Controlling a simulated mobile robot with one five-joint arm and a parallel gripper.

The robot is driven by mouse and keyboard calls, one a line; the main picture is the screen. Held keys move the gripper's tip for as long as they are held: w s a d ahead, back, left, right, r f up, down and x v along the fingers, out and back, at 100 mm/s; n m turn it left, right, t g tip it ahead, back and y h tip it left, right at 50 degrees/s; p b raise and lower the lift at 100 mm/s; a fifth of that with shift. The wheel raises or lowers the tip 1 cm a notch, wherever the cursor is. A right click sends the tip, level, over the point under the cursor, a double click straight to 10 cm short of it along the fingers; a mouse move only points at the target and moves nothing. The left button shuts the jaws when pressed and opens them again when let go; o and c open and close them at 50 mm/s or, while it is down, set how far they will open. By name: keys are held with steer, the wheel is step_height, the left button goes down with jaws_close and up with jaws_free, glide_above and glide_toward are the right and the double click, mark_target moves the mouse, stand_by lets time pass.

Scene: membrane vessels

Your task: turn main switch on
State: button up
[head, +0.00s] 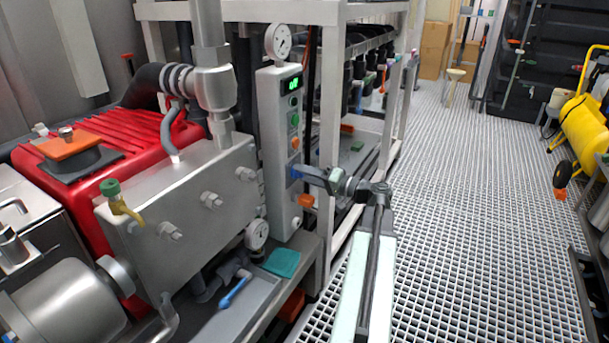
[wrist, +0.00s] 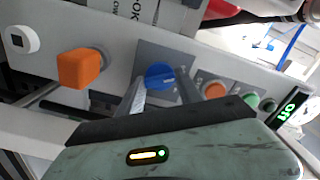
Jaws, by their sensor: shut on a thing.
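The grey control box (head: 285,190) stands upright right of the steel tank, with a column of knobs and buttons on its face. A round blue knob (wrist: 160,75) sits on a grey plate on that face. My gripper (wrist: 163,88) has its two fingers on either side of the blue knob and is shut on it. In the head view my gripper (head: 302,174) reaches the box from the right and mostly hides the knob. A square orange knob (wrist: 82,67) is apart from my fingers; it also shows low on the box (head: 306,200). No label saying main switch is readable.
A lit green display (wrist: 292,107) is at the box's top end, below a round gauge (head: 278,41). Orange (wrist: 215,90) and green (wrist: 251,100) buttons lie between display and blue knob. A white frame post (head: 331,120) stands close behind.

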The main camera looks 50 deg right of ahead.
steer(key=shift+m, duration=0.3)
steer(key=m, duration=0.5)
steer(key=shift+m, duration=0.3)
steer(key=m, duration=0.5)
steer(key=shift+f, duration=0.1)
steer(key=shift+m, duration=0.4)
steer(key=o, duration=1.4)
steer(key=v, duration=0.8)
steer(key=shift+a, duration=0.1)
